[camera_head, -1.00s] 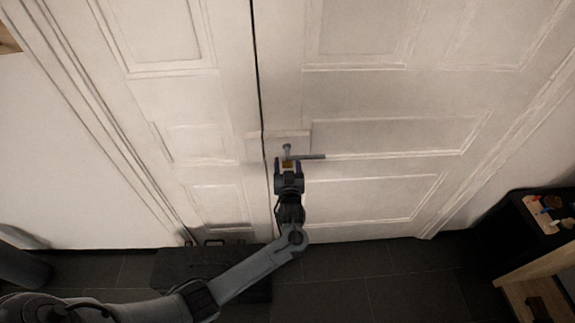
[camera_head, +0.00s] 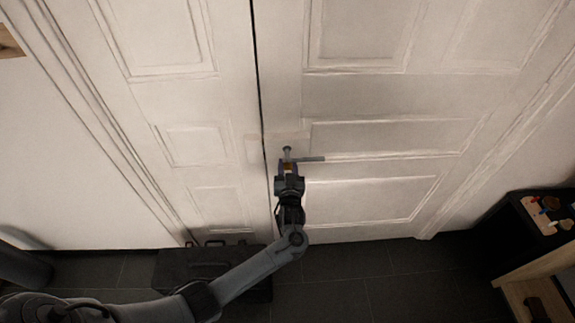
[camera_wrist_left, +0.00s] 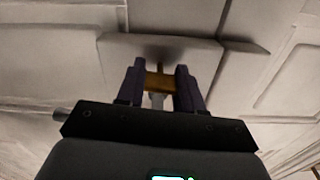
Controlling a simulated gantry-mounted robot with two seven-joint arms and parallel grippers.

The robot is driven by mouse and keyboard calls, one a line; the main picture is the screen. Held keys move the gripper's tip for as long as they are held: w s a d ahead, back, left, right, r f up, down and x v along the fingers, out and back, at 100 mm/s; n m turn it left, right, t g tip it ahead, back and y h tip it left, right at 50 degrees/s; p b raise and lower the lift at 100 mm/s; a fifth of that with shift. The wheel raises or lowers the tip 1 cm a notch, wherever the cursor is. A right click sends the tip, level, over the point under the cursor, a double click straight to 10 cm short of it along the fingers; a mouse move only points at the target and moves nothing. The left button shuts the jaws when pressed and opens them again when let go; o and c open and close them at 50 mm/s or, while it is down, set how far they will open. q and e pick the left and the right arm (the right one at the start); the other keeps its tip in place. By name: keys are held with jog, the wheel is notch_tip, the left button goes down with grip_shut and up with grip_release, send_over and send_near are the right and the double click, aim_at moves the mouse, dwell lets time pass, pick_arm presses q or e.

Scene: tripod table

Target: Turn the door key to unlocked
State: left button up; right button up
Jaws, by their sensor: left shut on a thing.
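The white door (camera_head: 400,90) shows closed in the head view, with a grey lever handle (camera_head: 310,158) pointing right from its lock plate. My left gripper (camera_head: 287,167) is at the door just below the handle. It is shut on the brass-coloured door key (camera_wrist_left: 160,82), which sits between the two dark fingers in the left wrist view. The key's thin shank runs toward the door plate (camera_wrist_left: 165,50). In the head view the gripper mostly covers the key, and its exact turn angle is hard to tell. My right gripper is not in view.
A dark case (camera_head: 215,262) lies on the floor below the left door panel, under my left arm. A dark table (camera_head: 515,225) with small coloured items stands at the right. The dark tiled floor (camera_head: 400,285) between them is clear.

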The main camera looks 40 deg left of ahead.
pick_arm(q)
jog(key=m+p, duration=0.2)
jog(key=m, duration=0.1)
jog(key=shift+r+p, duration=0.2)
jog(key=shift+p, duration=0.15)
jog(key=m+p, duration=0.2)
jog(key=m, duration=0.3)
jog(key=shift+p, duration=0.3)
jog(key=m+p, duration=0.2)
jog(key=m, duration=0.2)
jog(key=shift+f, duration=0.1)
jog(key=shift+f+m+p, duration=0.1)
jog(key=shift+m+p, duration=0.4)
jog(key=shift+m, duration=1.7)
jog(key=o, duration=1)
jog(key=shift+o, duration=0.2)
jog(key=shift+d, duration=0.1)
